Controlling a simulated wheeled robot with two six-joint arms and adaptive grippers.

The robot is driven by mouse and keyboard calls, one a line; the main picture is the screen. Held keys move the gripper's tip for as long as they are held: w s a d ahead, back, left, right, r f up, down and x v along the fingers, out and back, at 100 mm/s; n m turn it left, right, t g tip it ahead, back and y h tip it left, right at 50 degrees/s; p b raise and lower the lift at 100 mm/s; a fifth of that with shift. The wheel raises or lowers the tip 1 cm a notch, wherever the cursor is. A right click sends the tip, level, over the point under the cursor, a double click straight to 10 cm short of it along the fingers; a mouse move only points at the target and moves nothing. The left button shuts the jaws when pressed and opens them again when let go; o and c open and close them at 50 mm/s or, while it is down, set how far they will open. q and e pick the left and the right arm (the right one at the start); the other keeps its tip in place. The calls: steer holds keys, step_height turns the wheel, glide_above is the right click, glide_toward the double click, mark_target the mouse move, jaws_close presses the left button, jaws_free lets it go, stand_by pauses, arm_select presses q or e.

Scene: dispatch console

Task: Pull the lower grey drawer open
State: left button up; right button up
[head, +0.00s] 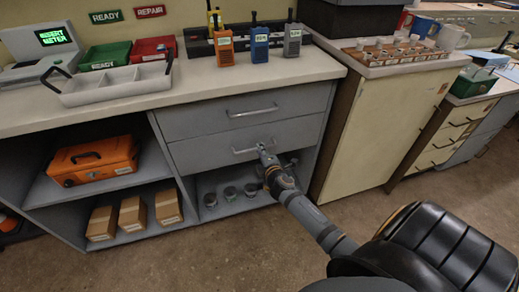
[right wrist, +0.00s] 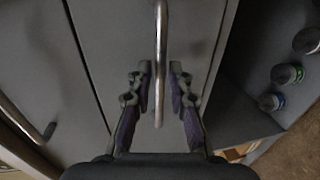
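The lower grey drawer (head: 205,150) is shut, flush under the upper grey drawer (head: 195,117) in the grey cabinet. Its silver bar handle (head: 241,151) is partly hidden by my right gripper (head: 262,148), which is at the handle's right part. In the right wrist view the handle (right wrist: 161,30) runs up the picture between the two fingers of my right gripper (right wrist: 161,75). The fingers are apart, with a small gap on each side of the bar. My left gripper is not in view.
Below the drawer, an open shelf holds several small round tins (head: 230,193). To the left are an orange case (head: 95,162) and brown boxes (head: 132,213). The counter (head: 190,90) above holds radios and trays. The floor in front (head: 190,260) is clear.

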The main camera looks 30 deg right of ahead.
steer(key=shift+x, duration=1.1)
jaws_close()
